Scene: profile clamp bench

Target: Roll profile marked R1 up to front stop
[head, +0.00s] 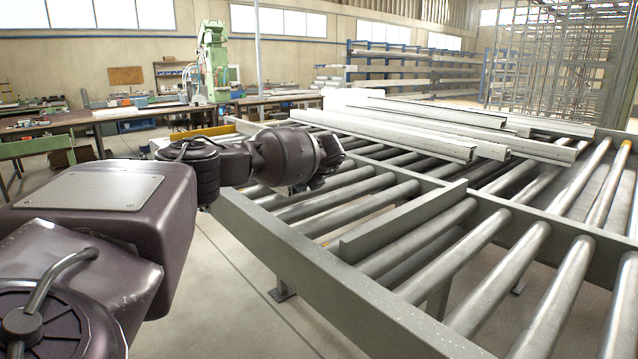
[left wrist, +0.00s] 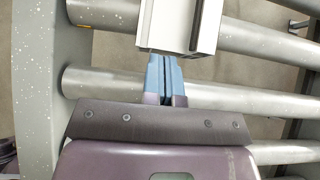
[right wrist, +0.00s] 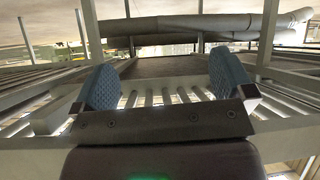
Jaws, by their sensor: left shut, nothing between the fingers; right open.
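Several long pale metal profiles (head: 385,134) lie lengthwise on the roller table; I cannot read an R1 mark on any of them. An upright grey plate (head: 405,220), which looks like the front stop, stands across the rollers nearer to me, with bare rollers between it and the profiles. My left gripper (left wrist: 164,72) is shut and empty, its blue fingertips at the end face of a profile (left wrist: 178,22); I cannot tell whether they touch. In the head view my left wrist hides the fingers. My right gripper (right wrist: 165,80) is open and empty, seen only in its wrist view.
The grey side rail (head: 290,260) of the roller table runs along its near side. Bare rollers (head: 500,290) fill the front right. A workbench (head: 60,125) with a green machine (head: 213,60) and a storage rack (head: 415,70) stand farther back.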

